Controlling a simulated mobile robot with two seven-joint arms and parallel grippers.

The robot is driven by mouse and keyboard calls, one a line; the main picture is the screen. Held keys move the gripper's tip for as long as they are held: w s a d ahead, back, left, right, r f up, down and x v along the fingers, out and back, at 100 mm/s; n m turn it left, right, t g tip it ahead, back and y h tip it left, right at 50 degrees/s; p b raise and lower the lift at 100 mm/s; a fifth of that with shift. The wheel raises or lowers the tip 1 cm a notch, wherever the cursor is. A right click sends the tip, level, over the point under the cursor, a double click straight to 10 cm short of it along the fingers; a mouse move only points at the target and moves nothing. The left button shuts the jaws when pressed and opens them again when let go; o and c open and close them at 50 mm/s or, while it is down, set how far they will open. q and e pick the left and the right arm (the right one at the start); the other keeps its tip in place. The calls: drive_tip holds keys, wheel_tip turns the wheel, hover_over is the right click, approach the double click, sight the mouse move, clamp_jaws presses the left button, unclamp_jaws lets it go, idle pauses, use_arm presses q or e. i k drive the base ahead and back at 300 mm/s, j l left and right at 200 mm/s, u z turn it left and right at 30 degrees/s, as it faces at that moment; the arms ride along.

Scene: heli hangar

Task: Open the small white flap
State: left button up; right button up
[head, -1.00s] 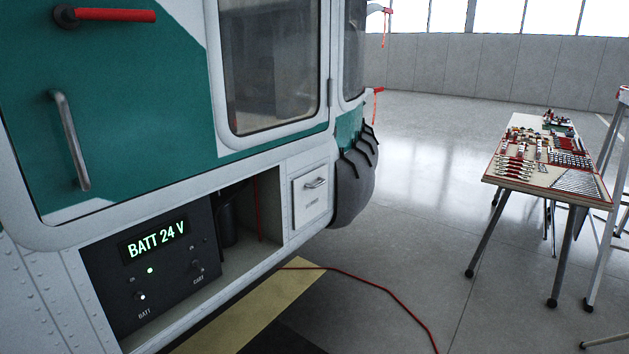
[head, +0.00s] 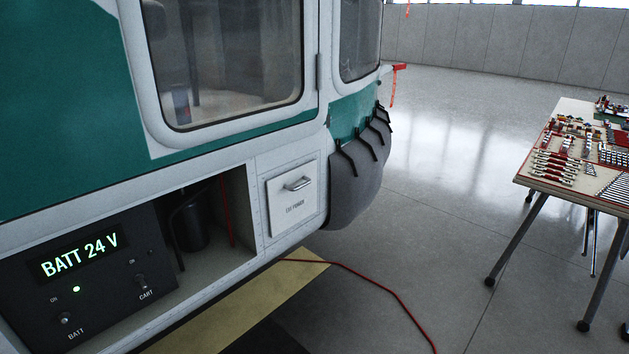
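The small white flap (head: 293,204) sits low on the helicopter's side, to the right of an open bay. It is a square panel with a metal handle (head: 299,183) near its top and small dark lettering below, which looks like "EXT POWER". The flap looks shut, lying flat in its frame. Neither of my grippers shows in the head view.
Left of the flap, the open bay holds a dark panel (head: 85,275) reading "BATT 24 V" with a green light and switches. A red cable (head: 385,285) lies on the floor. A tool table (head: 560,185) stands at the right.

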sight(292, 195)
drive_tip(key=i+l, duration=1.15)
drive_tip(key=l, duration=0.25)
